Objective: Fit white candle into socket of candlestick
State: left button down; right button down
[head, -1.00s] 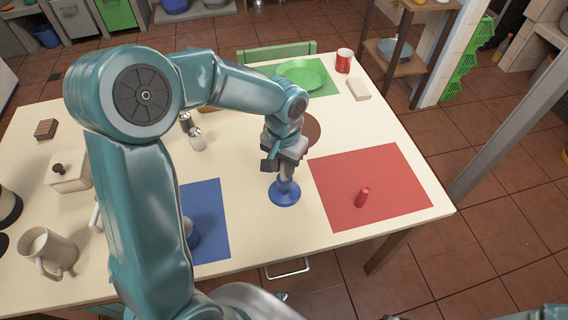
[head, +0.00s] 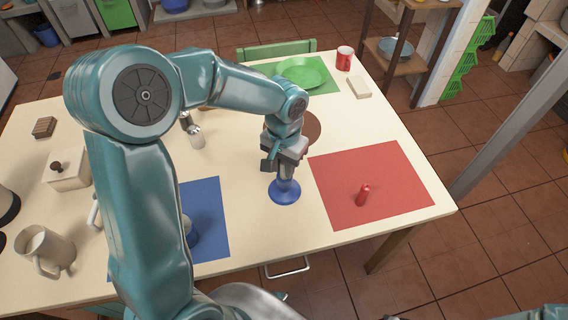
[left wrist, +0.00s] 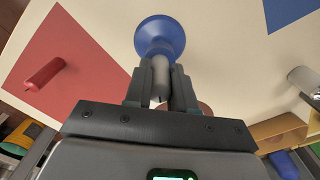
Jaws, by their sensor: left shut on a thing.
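My left gripper (head: 284,168) is shut on the white candle (left wrist: 160,76), which shows between its fingers in the left wrist view. The blue candlestick (head: 285,192) stands upright on the table, directly below the gripper. In the left wrist view the candlestick (left wrist: 160,36) lies just beyond the fingertips (left wrist: 160,72), in line with the candle. The candle's lower end meets the top of the candlestick in the picture. The fingers and candle hide the socket, so I cannot tell how deep the candle sits. My right gripper is not in view.
A red candle (head: 362,195) stands on the red mat (head: 400,180) to the right. A blue mat (head: 210,215) lies to the left, partly behind my arm. A shaker (head: 196,138), a mug (head: 45,250) and a green plate (head: 302,73) are farther off. The table's front edge is near.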

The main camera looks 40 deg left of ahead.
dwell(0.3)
pick_arm(q)
jog(key=c, duration=0.9)
grip_release()
jog(key=shift+o, duration=0.2)
notch_tip(320, 180, up, 16)
jog(key=p, duration=0.1)
jog(key=shift+r, duration=0.15)
